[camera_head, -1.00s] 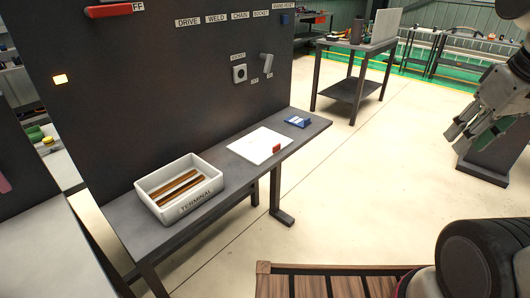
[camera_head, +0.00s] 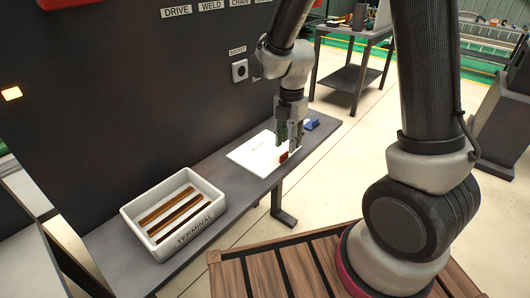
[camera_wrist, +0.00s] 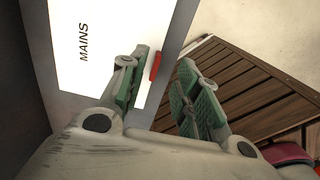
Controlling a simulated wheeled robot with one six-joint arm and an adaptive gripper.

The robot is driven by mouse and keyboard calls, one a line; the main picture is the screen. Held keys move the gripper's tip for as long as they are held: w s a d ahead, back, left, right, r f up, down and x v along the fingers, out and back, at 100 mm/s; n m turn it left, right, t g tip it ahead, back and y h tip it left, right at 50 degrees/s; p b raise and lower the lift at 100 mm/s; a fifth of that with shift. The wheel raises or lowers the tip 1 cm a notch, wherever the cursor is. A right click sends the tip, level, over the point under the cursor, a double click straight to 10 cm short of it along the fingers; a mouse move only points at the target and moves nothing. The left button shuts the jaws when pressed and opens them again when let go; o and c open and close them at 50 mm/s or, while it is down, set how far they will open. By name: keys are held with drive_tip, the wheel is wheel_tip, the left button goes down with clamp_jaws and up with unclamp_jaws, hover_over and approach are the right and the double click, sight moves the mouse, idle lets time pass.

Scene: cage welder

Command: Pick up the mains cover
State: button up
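The mains cover is a flat white plate (camera_head: 250,152) lying on the grey bench, with a small red block (camera_head: 283,158) at its right edge. In the wrist view the plate (camera_wrist: 110,30) carries the word MAINS, and the red block (camera_wrist: 155,66) shows as a red strip beside the left finger. My gripper (camera_head: 289,148) points down above the right part of the plate, close to the red block. In the wrist view its two green-padded fingers (camera_wrist: 163,62) are apart with nothing held between them. Whether a finger touches the block I cannot tell.
A white bin labelled TERMINAL (camera_head: 133,211) with brown bars stands at the bench's left. A blue item (camera_head: 311,124) lies just beyond the plate. A dark upright panel (camera_head: 130,90) with a socket (camera_head: 240,71) rises behind the bench. A wooden slatted platform (camera_head: 290,268) is in front.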

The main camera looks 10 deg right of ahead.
sight(286, 153)
drive_tip(key=f, duration=0.4)
drive_tip(key=shift+w+a+f, duration=0.1)
drive_tip(key=shift+a+f, duration=0.15)
drive_tip(key=shift+f, duration=0.15)
drive_tip(key=shift+c, duration=0.2)
clamp_jaws()
